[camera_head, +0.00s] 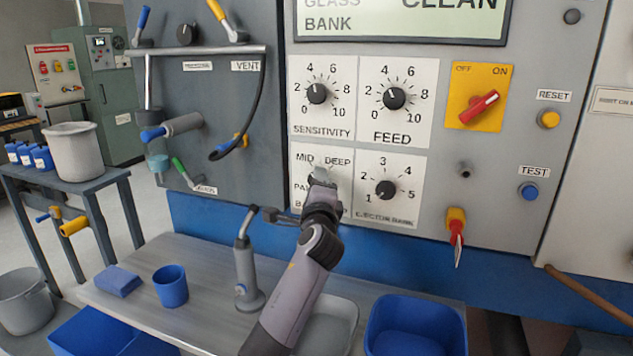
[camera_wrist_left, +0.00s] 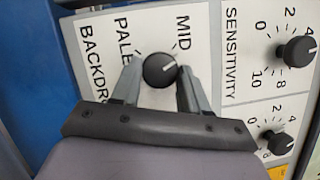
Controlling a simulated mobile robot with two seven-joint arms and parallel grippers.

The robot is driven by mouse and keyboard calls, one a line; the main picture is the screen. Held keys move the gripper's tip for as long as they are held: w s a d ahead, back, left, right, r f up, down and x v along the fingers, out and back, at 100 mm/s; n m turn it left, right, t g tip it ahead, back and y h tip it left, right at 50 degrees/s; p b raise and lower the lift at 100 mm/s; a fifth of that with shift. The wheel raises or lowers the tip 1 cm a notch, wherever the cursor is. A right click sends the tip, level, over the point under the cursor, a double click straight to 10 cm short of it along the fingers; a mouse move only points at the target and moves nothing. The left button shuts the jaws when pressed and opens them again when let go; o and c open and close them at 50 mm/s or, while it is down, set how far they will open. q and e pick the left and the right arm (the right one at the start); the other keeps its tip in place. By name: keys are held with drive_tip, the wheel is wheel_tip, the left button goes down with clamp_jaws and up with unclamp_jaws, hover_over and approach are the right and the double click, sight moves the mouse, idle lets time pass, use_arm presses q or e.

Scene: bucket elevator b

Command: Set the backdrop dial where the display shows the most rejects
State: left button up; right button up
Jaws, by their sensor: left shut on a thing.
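The backdrop dial, a round black knob with a white mark (camera_wrist_left: 160,70), sits on a white plate (camera_wrist_left: 98,72) lettered MID, PALE and BACKDROP. My left gripper (camera_wrist_left: 155,84) has its fingers on both sides of the knob, shut on it. The mark points right and slightly up in the wrist view, to the side of MID away from PALE. In the head view my left gripper (camera_head: 322,178) covers the knob; MID and DEEP show above it. The display (camera_head: 402,20) is cut off at the top; GLASS BANK and CLEAN are readable, no reject figure shows. My right gripper is not in view.
Close by are the sensitivity dial (camera_head: 316,94), the feed dial (camera_head: 394,98) and the ejector bank dial (camera_head: 386,189). A red switch (camera_head: 478,106) and the reset (camera_head: 549,119) and test (camera_head: 528,192) buttons are farther right. Below, a bench (camera_head: 205,262) holds a blue cup (camera_head: 170,287).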

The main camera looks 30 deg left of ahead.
use_arm(q)
drive_tip(key=shift+r+n+g+h+p, duration=0.15)
drive_tip(key=shift+n+g+p, duration=0.25)
drive_tip(key=shift+n, duration=0.35)
drive_tip(key=shift+n+g+h+p, duration=0.2)
drive_tip(key=shift+n+p, duration=0.25)
drive_tip(key=shift+n, duration=0.3)
drive_tip(key=o, duration=1)
drive_tip(key=shift+o, duration=0.2)
drive_tip(key=shift+d, duration=0.1)
drive_tip(key=v, duration=0.7)
